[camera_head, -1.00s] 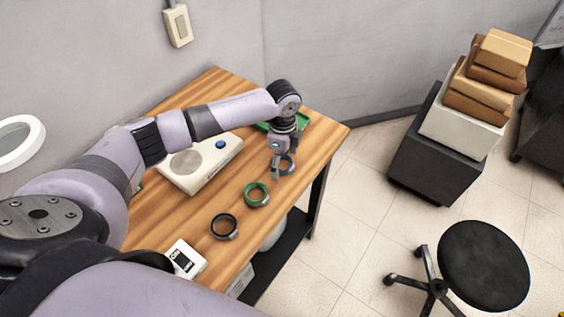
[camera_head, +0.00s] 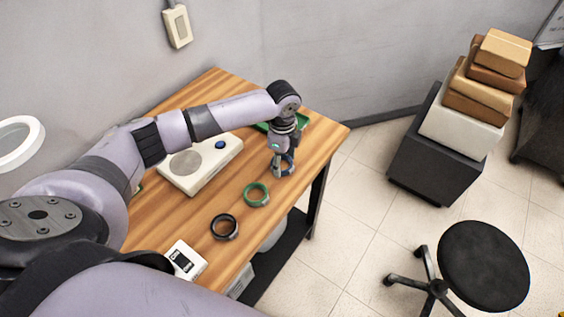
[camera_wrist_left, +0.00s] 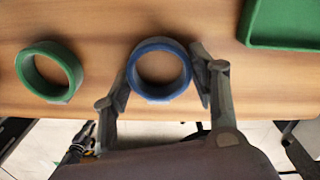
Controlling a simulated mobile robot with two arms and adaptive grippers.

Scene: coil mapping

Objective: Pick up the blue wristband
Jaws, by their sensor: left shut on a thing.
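The blue wristband (camera_head: 291,163) is at the right end of the wooden table. My left gripper (camera_head: 282,172) is down over it, with its fingers shut on the band. In the left wrist view, the blue wristband (camera_wrist_left: 160,96) is a ring between the two fingers of my left gripper (camera_wrist_left: 163,88), one on each side. I cannot tell whether it is clear of the tabletop. In the head view, the gripper hides part of the band. My right gripper is not in view.
A green wristband (camera_head: 256,204) and a black wristband (camera_head: 224,237) lie toward the table's front. A white device with a round plate (camera_head: 172,176) stands left of the gripper. A green tray (camera_head: 303,122) is just behind. The table's right edge is close.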

